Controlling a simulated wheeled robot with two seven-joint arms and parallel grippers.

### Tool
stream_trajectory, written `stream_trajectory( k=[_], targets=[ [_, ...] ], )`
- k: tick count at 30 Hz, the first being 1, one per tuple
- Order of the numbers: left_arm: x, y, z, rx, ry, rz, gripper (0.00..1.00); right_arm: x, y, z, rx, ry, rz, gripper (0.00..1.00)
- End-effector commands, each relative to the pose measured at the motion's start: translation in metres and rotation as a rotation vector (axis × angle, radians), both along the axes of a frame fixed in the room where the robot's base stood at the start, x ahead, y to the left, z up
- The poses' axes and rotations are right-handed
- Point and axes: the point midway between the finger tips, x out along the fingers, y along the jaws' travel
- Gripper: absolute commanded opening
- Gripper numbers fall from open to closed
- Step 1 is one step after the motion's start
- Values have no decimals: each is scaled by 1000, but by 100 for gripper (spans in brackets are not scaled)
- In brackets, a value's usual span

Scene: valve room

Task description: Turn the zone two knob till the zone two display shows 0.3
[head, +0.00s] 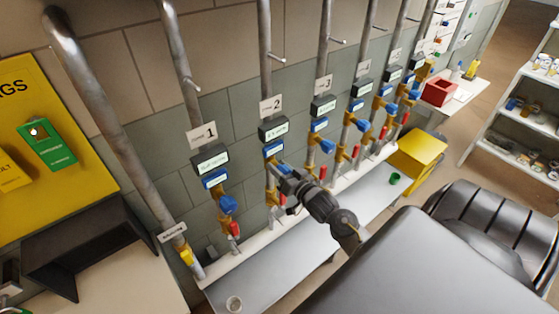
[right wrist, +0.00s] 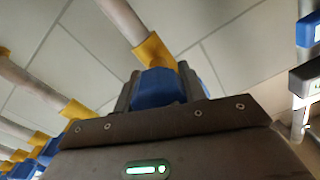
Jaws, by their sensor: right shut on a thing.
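The zone two pipe carries a white plate (head: 270,107) with a 2, and below it the dark-framed zone two display (head: 273,130). The display's digits are too small to read surely. A blue fitting (head: 274,148) sits under it. My right gripper (head: 287,178) is at the zone two knob, below that fitting, and mostly hides the knob in the head view. In the right wrist view, the blue zone two knob (right wrist: 156,86) sits between the fingers of my right gripper (right wrist: 156,94), which is shut on it. My left gripper is in neither view.
The zone one display (head: 210,160) and blue knob (head: 228,204) stand to the left. Several similar pipes with red-handled valves run to the right. A yellow box (head: 418,152) stands beyond.

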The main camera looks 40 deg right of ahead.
Motion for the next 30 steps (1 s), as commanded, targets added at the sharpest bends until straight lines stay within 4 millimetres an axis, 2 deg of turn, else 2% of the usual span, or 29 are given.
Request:
stream_trajectory(
  k=[3,13,30],
  targets=[
    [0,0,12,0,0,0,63,0,0,3,89,-2,0,18],
    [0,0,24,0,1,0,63,0,0,1,265,-4,1,18],
    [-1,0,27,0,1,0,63,0,0,0,319,-9,2,18]
  ],
)
